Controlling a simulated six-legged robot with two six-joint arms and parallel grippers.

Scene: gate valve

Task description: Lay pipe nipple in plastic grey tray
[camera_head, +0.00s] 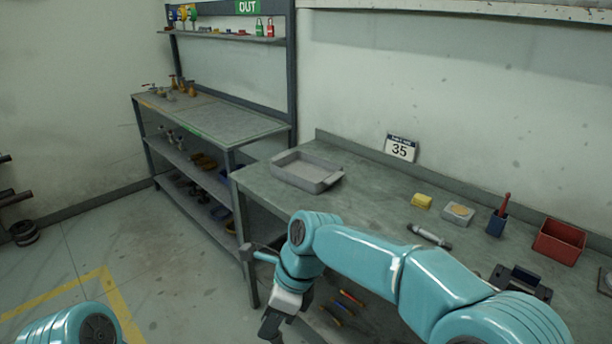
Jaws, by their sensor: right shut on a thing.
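The grey plastic tray (306,172) sits on the far left end of the grey-green workbench and looks empty. A short grey cylinder with darker ends (430,235) lies on the bench right of the tray; it may be the pipe nipple, but I cannot be sure. My right gripper (269,330) is low, past the bench's front left edge, below the tray in the picture. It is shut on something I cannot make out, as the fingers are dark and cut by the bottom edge. My left arm shows only at the bottom left corner; its gripper is out of view.
A shelf unit (215,118) is at the left. Bench surface around the tray is clear.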

